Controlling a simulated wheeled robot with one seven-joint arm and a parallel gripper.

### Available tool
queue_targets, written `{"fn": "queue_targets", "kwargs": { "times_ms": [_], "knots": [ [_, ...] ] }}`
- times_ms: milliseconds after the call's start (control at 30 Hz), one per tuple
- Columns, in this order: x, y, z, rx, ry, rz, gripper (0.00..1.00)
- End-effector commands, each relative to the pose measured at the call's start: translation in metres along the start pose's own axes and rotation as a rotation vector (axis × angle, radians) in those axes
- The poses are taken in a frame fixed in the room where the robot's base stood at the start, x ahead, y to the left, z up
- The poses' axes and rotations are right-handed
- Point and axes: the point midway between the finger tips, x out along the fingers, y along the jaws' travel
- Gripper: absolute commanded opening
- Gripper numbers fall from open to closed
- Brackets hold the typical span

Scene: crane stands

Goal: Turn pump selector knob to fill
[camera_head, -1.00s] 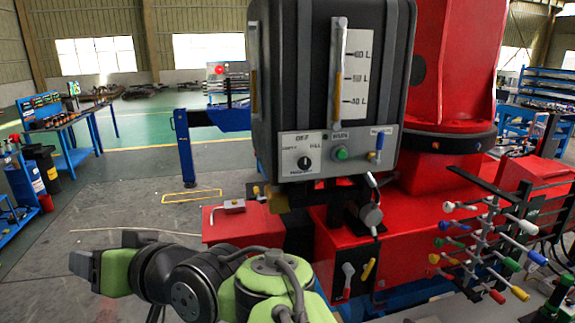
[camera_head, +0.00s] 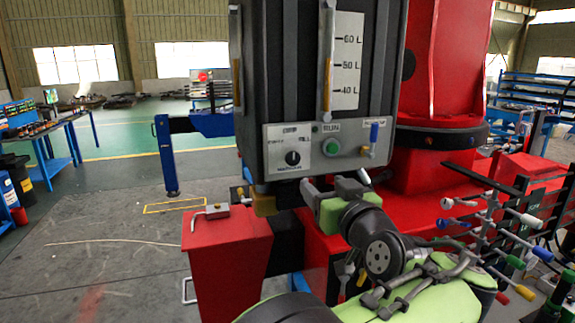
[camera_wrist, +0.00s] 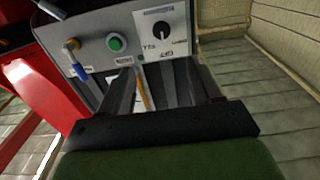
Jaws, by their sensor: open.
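The pump selector knob (camera_head: 292,157) is a small black dial on a white plate, at the left of the grey control panel (camera_head: 352,157) below the black tank. Its fine labels are too small to read surely. In the wrist view the panel appears upside down, with the knob (camera_wrist: 161,30) at the top, ahead of the fingers. My gripper (camera_head: 332,185) is open and empty, below the panel and to the right of the knob. In the wrist view my gripper (camera_wrist: 162,72) shows both dark fingers apart, short of the knob and not touching it.
A green button (camera_head: 331,147) and a blue-handled switch (camera_head: 373,137) sit on the panel right of the knob. A red box with a metal lever (camera_head: 211,213) stands lower left. A rack of coloured levers (camera_head: 490,225) is at right. Open floor lies left.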

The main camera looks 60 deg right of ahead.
Motion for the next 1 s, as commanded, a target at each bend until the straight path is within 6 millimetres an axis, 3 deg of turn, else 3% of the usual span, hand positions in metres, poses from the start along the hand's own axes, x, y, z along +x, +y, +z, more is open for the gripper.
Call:
{"fn": "queue_targets", "kwargs": {
  "times_ms": [600, 767, 1000],
  "knots": [
    [0.139, -0.003, -0.005, 0.004, 0.0, -0.007, 0.64],
    [0.154, -0.002, -0.003, 0.003, -0.001, -0.003, 0.64],
    [0.155, -0.002, -0.002, 0.002, -0.001, -0.001, 0.64]
  ]
}}
